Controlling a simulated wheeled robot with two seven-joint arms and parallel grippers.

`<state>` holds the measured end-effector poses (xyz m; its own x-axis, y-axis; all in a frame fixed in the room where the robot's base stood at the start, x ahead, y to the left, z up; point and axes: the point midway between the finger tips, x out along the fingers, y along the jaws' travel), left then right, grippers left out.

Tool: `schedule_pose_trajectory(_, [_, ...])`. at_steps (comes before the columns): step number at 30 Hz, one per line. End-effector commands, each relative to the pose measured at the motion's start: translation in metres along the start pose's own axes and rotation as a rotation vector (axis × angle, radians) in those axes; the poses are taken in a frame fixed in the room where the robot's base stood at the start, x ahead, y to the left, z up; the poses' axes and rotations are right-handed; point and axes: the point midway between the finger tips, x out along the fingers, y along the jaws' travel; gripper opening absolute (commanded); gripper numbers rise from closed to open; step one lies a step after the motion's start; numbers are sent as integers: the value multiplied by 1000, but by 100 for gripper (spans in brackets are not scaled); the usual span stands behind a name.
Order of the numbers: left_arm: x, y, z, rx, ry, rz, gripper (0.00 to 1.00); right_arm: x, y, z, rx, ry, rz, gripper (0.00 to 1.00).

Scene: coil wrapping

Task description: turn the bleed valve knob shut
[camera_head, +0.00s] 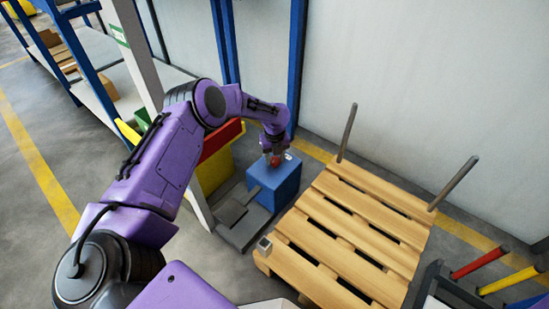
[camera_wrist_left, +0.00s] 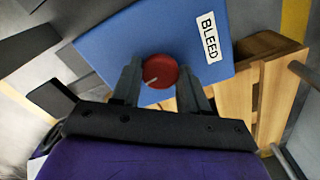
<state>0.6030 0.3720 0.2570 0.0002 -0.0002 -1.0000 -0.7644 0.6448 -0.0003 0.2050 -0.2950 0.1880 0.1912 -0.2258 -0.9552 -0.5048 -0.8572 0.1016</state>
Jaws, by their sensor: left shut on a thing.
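The bleed valve knob (camera_wrist_left: 160,71) is a round red knob with a pale pointer line, on top of a blue box (camera_wrist_left: 108,40). A white label reading BLEED (camera_wrist_left: 209,37) is on the box beside it. In the head view the red knob (camera_head: 275,160) shows small on the blue box (camera_head: 283,188). My left gripper (camera_wrist_left: 162,85) is over the box with one finger on each side of the knob, shut on it. The pointer line slants down to the left in the wrist view. In the head view my left gripper (camera_head: 274,150) partly hides the knob. My right gripper is not in view.
A wooden pallet (camera_head: 352,228) with upright posts lies right of the box. A grey plate (camera_head: 236,222) lies on the floor before the box. Blue uprights (camera_head: 297,60) and a pale wall stand behind. Coloured bars (camera_head: 508,281) jut in at lower right.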

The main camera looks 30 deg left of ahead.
Motion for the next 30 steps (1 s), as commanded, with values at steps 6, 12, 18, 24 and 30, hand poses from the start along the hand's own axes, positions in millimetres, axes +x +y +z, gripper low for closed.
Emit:
schedule_pose_trajectory(6, [0,1,1,108,-2,1,14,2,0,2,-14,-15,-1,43])
schedule_pose_trajectory(12, [0,1,1,161,-1,1,14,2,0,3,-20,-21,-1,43])
schedule_pose_trajectory(18, [0,1,1,179,-1,1,14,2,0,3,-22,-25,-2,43])
schedule_pose_trajectory(24, [0,1,1,180,-1,2,14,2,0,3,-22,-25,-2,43])
schedule_pose_trajectory(30, [0,1,1,179,-1,2,70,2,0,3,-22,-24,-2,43])
